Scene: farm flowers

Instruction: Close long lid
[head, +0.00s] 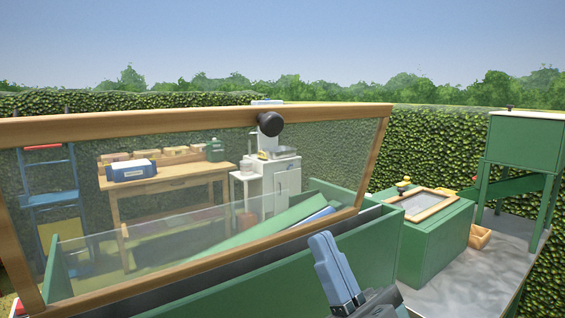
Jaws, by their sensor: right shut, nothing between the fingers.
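The long lid (190,118) is a wood-framed clear pane with a round black knob (270,123) on its upper rail. It stands raised and tilted over a long green box (370,250), so the box's inside shows through and below the pane. My right gripper (326,245) comes up from the bottom edge, with blue fingers shut and empty. In the picture it is below the knob and the lid's lower right corner, in front of the box's green wall. I cannot tell whether it touches the box. My left gripper is out of view.
A smaller green box (435,240) with a wood-framed lid (422,203) stands to the right on a grey surface (475,270), near a small wooden box (479,237). A green raised hopper (525,140) stands at far right. A wooden workbench (165,185) is behind the pane.

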